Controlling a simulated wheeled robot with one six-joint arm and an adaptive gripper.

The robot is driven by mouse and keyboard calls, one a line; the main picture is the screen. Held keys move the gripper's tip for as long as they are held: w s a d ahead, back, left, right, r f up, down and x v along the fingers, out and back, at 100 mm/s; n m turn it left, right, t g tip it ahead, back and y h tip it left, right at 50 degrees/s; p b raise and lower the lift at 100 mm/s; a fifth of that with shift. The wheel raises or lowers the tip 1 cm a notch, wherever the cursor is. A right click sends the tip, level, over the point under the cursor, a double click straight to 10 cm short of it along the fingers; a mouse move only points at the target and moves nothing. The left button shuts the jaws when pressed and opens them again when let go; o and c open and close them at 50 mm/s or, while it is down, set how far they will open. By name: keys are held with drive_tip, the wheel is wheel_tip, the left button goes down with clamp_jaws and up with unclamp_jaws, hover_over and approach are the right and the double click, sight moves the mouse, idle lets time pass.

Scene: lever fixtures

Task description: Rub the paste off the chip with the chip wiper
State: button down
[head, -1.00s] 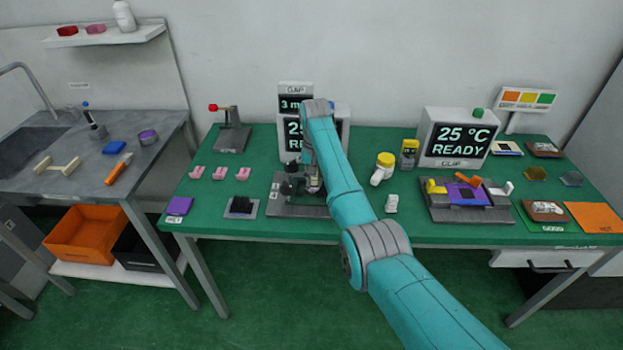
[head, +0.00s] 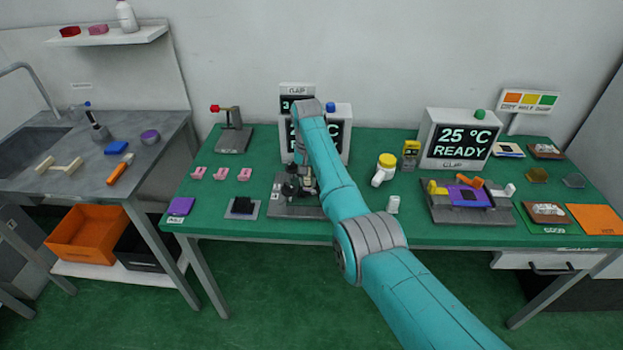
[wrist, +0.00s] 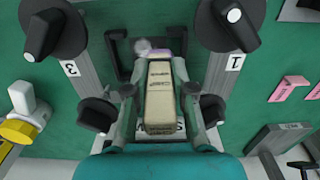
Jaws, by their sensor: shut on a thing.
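My gripper (wrist: 159,72) is shut on a beige, lettered block, which I take for the chip wiper (wrist: 160,100). Its fingers press on the block's two sides. A small pale, purplish part shows at the block's far end; I cannot tell whether it belongs to the wiper or to what lies under it. The gripper is over the left lever fixture (head: 283,208), between the black knobs marked 3 and 1 in the wrist view. The chip and any paste are hidden beneath the block and gripper, so contact cannot be told.
Black knobs (wrist: 53,33) stand close on both sides of the gripper. A right fixture (head: 440,212) holds a purple board. Pink pieces (head: 221,174) and a grey pad (head: 234,214) lie left.

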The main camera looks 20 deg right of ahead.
drive_tip(key=shift+s+d+f, duration=0.15)
drive_tip(key=shift+s+d, duration=0.8)
drive_tip(key=shift+d, duration=0.25)
drive_tip(key=shift+a, duration=0.15)
drive_tip(key=shift+w+a+r, duration=0.1)
drive_tip(key=shift+w+a, duration=0.2)
drive_tip(key=shift+a, duration=0.35)
drive_tip(key=shift+w+a+r, duration=0.1)
drive_tip(key=shift+w+a, duration=0.15)
drive_tip(key=shift+a, duration=0.35)
drive_tip(key=shift+d, duration=0.1)
drive_tip(key=shift+s+d+f, duration=0.1)
drive_tip(key=shift+d+f, duration=0.05)
drive_tip(key=shift+d, duration=1.3)
drive_tip(key=shift+a, duration=0.1)
